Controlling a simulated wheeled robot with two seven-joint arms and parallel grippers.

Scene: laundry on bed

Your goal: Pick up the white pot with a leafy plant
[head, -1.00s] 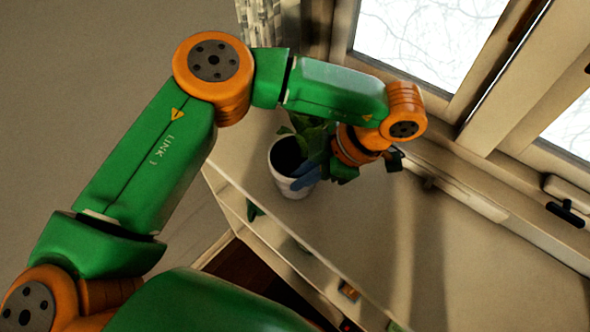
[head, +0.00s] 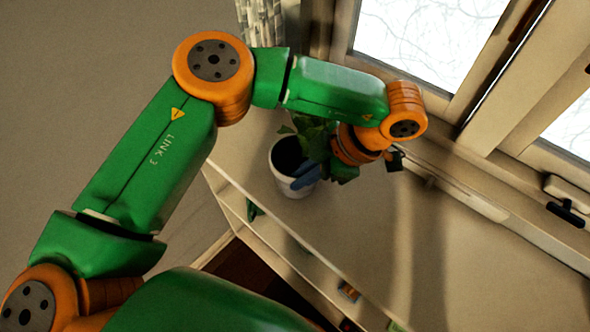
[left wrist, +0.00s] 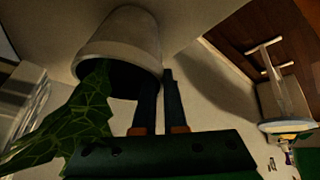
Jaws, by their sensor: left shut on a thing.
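The white pot (head: 281,180) stands upright on the pale shelf top below the window. Its leafy plant (head: 312,130) leans out on the far side, partly hidden by my left arm. My left gripper (head: 302,179) reaches in from the right and is shut on the pot's rim. In the left wrist view the pot (left wrist: 120,38) is at the top and the green leaves (left wrist: 78,115) hang at the left. There the two dark fingers (left wrist: 160,85) meet the rim, one at the pot's mouth and one outside. My right gripper is not in view.
The window frame (head: 440,92) and its sill run behind my left wrist. The shelf top (head: 440,235) is clear to the right of the pot. Its front edge is close to the pot, with lower shelves holding small items (head: 348,292).

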